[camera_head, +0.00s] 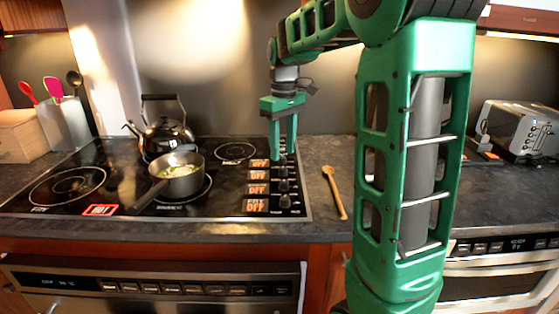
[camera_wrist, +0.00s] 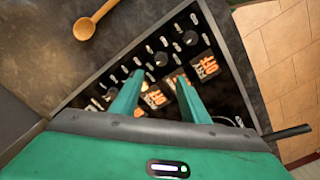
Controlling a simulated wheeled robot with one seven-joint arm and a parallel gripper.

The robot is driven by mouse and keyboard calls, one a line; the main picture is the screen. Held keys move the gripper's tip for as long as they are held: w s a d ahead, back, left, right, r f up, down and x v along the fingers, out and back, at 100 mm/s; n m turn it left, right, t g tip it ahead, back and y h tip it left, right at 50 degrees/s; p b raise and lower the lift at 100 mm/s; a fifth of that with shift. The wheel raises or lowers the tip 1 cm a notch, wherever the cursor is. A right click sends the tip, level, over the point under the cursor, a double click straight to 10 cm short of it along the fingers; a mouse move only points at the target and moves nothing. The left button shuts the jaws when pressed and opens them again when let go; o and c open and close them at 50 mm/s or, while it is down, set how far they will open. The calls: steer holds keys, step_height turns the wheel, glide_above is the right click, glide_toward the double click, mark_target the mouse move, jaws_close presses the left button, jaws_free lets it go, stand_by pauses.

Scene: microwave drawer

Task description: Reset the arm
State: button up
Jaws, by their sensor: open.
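My green gripper (camera_head: 283,150) points down over the right part of the black cooktop (camera_head: 120,153), above its column of dark control knobs (camera_head: 283,186). In the wrist view, the two green fingers of my gripper (camera_wrist: 153,84) are apart with nothing between them. Beyond the fingertips are the knobs (camera_wrist: 190,37) and the orange OFF labels (camera_wrist: 205,62). I cannot tell whether a fingertip touches a knob. My green arm stands in front on the right and hides part of the counter.
A saucepan with food (camera_head: 178,178) and a black kettle (camera_head: 165,132) stand on the cooktop. A wooden spoon (camera_head: 335,192) lies right of it on the counter. A toaster (camera_head: 517,130) is at the right, and a utensil holder (camera_head: 64,123) at the left. An oven front (camera_head: 150,289) is below.

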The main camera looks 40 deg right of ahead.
steer(key=shift+r, duration=0.35)
stand_by(0.3)
steer(key=s+a+f+m, duration=0.1)
steer(key=s+f+m, duration=0.2)
steer(key=s, duration=0.6)
steer(key=s+a+f+m, duration=0.1)
steer(key=s+f+m, duration=0.2)
steer(key=s, duration=0.7)
steer(key=s+a+f+m, duration=0.1)
steer(key=s+f, duration=0.3)
steer(key=s, duration=0.6)
steer(key=shift+s+m, duration=0.15)
steer(key=shift+m, duration=0.75)
steer(key=shift+f, duration=0.15)
steer(key=shift+w+f, duration=0.2)
steer(key=shift+w, duration=0.45)
